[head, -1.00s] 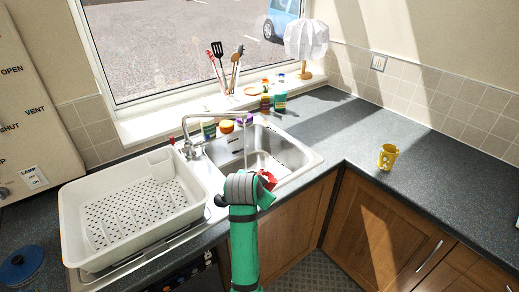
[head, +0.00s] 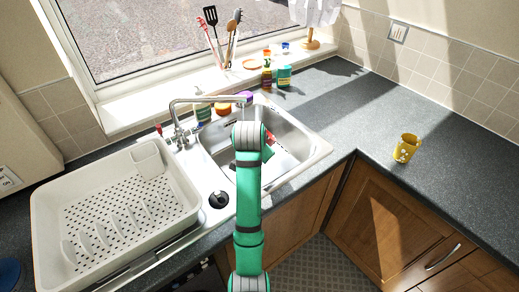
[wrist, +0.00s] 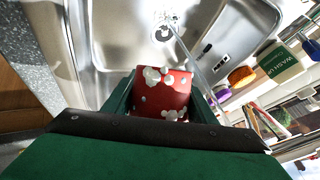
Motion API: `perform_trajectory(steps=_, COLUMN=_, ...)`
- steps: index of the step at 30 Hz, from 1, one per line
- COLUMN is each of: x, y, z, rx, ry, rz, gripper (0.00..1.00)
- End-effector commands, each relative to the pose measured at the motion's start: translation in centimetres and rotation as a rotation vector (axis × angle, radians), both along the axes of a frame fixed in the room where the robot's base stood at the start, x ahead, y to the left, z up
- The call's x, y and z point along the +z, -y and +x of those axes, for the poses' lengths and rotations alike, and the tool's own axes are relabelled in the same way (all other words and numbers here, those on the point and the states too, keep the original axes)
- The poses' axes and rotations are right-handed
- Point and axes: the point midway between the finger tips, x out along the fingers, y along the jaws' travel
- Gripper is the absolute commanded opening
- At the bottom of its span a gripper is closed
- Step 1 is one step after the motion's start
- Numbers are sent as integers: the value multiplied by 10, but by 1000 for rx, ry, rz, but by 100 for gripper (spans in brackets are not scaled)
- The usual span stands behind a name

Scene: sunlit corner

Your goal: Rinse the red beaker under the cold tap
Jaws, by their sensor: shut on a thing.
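My gripper (wrist: 158,96) is shut on the red beaker (wrist: 176,92), with a green finger on each side of it. White blobs that look like suds cling to the beaker. In the head view my arm reaches over the sink, hiding most of the beaker; a red sliver (head: 270,138) shows beside my wrist. The chrome tap (head: 180,122) stands at the sink's back left, its spout end just behind my wrist. A thin pale line, perhaps running water, passes beside the beaker in the wrist view. I cannot tell whether it touches it.
The steel sink (head: 302,140) has a drain (wrist: 163,33). A white dish rack (head: 115,205) stands left. Bottles (head: 284,76) and a utensil pot stand behind, with a sponge (wrist: 240,77) near the washing-up bottle (wrist: 283,65). A yellow mug (head: 406,148) stands right on otherwise clear worktop.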

Motion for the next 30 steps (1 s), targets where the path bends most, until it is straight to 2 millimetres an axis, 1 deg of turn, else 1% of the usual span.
perform_trajectory(steps=30, x=-20, y=-38, z=77, rx=2, ry=0, rz=0, gripper=29)
